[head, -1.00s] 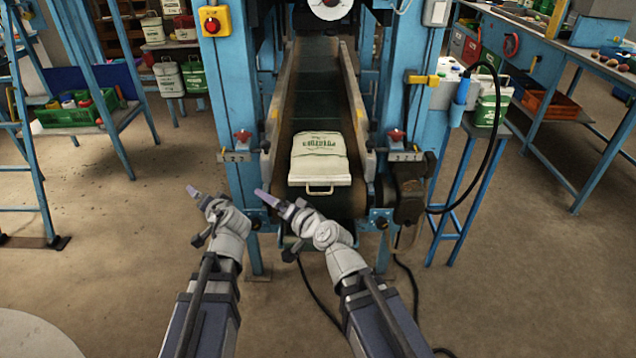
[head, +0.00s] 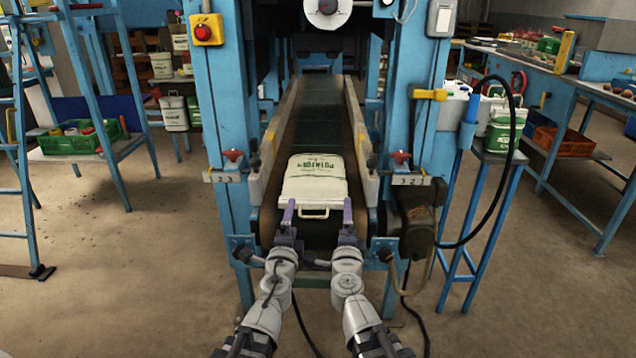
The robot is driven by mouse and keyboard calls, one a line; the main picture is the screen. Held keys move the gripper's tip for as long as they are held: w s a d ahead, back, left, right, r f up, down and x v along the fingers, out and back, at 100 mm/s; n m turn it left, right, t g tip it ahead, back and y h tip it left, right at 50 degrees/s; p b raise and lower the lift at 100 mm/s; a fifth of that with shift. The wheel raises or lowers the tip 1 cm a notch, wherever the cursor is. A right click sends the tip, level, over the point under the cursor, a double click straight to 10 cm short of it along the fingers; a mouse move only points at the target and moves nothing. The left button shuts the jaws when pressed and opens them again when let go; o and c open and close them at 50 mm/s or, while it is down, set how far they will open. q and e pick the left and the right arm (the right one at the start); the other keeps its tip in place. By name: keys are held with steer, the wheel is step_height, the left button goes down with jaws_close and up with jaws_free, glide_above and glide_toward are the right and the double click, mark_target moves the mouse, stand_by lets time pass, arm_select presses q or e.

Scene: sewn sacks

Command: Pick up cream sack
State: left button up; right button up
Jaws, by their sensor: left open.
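The cream sack (head: 314,180) lies flat on the dark conveyor belt in the head view, with green lettering and a loop handle on its near edge. My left gripper (head: 288,215) is open beside the near left corner of the sack, left of the handle. My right gripper (head: 347,217) is by the near right corner, right of the handle. I cannot tell whether its jaws are open, as its fingers overlap in this view. Neither gripper visibly holds the sack, and I cannot tell whether the fingers touch it.
The conveyor (head: 322,110) has raised side rails and blue posts on both sides. A motor box (head: 408,226) and a black cable are at the right. Another sack (head: 505,130) stands on a blue stand at the right. A green crate (head: 80,138) sits at the left.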

mark_target(296, 206)
arm_select(q)
steer(key=shift+w, duration=0.2)
arm_select(e)
steer(key=shift+w, duration=0.2)
arm_select(q)
steer(key=w, duration=0.7)
steer(key=shift+w+d, duration=0.3)
arm_select(e)
steer(key=w, duration=0.7)
steer(key=shift+w+d, duration=0.3)
arm_select(q)
steer(key=shift+c, duration=0.4)
arm_select(e)
steer(key=shift+c, duration=0.4)
arm_select(q)
steer(key=shift+d, duration=0.1)
steer(key=c, duration=1.5)
arm_select(e)
steer(key=shift+s+a, duration=0.1)
steer(key=c, duration=1.5)
arm_select(q)
steer(key=shift+r, duration=0.1)
jaws_close()
arm_select(e)
jaws_close()
arm_select(q)
steer(key=shift+d, duration=0.1)
arm_select(e)
steer(key=shift+a, duration=0.1)
